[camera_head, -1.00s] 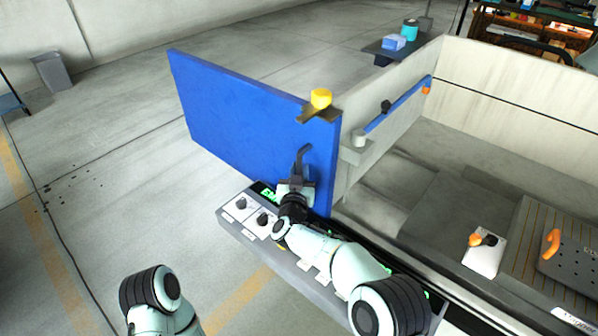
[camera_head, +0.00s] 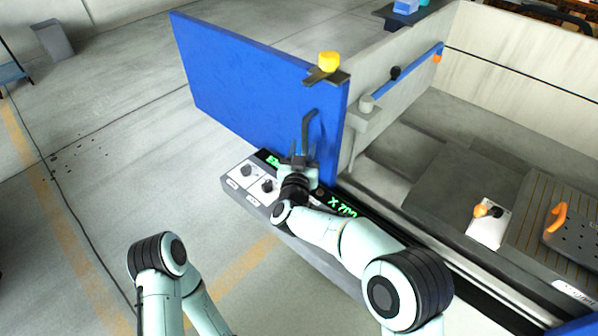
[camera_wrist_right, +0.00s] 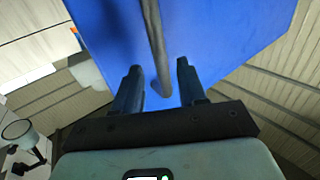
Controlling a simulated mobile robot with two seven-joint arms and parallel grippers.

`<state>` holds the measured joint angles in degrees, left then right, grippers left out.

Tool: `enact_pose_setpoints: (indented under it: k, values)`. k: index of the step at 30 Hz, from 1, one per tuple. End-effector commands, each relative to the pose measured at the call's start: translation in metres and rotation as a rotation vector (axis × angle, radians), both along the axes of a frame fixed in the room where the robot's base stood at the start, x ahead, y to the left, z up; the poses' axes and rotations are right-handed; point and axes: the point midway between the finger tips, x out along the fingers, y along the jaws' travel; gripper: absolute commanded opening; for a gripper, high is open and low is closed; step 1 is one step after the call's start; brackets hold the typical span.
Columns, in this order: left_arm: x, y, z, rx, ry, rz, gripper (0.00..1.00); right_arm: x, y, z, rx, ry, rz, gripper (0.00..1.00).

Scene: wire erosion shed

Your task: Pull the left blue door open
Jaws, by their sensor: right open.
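The left blue door (camera_head: 250,85) stands swung outward, away from the machine's tank opening, in the head view. Its dark bar handle (camera_head: 309,132) is on the face near its right edge. My right gripper (camera_head: 302,160) is at the lower end of the handle. In the wrist view the right gripper (camera_wrist_right: 158,76) is open, and the handle (camera_wrist_right: 154,45) appears between its two fingers against the blue door (camera_wrist_right: 210,40). Whether a finger touches the handle cannot be told. My left arm shows at the bottom left, but its gripper is out of view.
A yellow knob (camera_head: 329,62) on a dark latch plate tops the door's right edge. A grey control panel (camera_head: 240,185) with dials lies below the door. The tank wall (camera_head: 385,105) carries a blue bar (camera_head: 408,78).

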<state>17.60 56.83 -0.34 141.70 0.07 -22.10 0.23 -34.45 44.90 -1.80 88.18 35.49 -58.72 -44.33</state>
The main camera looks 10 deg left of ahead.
Motion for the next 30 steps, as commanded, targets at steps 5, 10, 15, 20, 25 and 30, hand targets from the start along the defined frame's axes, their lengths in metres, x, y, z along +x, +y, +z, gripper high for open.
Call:
enact_pose_setpoints:
  k: [5, 10, 15, 20, 25, 30]
  values:
    - [-0.003, 0.0, -0.009, 0.0, 0.003, 0.0, 0.74, -0.041, 0.001, 0.0, 0.0, 0.0, 0.003, 0.42]
    - [-0.004, 0.0, -0.013, 0.0, 0.005, 0.001, 0.74, -0.069, 0.001, 0.0, 0.001, -0.001, 0.002, 0.42]
    - [-0.004, 0.0, -0.014, 0.0, 0.006, 0.0, 0.74, -0.082, 0.0, 0.0, 0.0, -0.001, 0.0, 0.42]
    - [-0.004, 0.0, -0.014, 0.0, 0.006, 0.0, 0.74, -0.084, 0.0, 0.001, 0.001, -0.001, 0.0, 0.42]
    - [-0.004, 0.0, -0.014, 0.0, 0.006, 0.0, 0.74, -0.084, 0.0, 0.001, 0.001, -0.001, 0.0, 0.42]
    - [-0.004, 0.0, -0.014, 0.0, 0.006, 0.0, 0.74, -0.084, 0.0, 0.0, 0.001, -0.001, 0.0, 0.42]
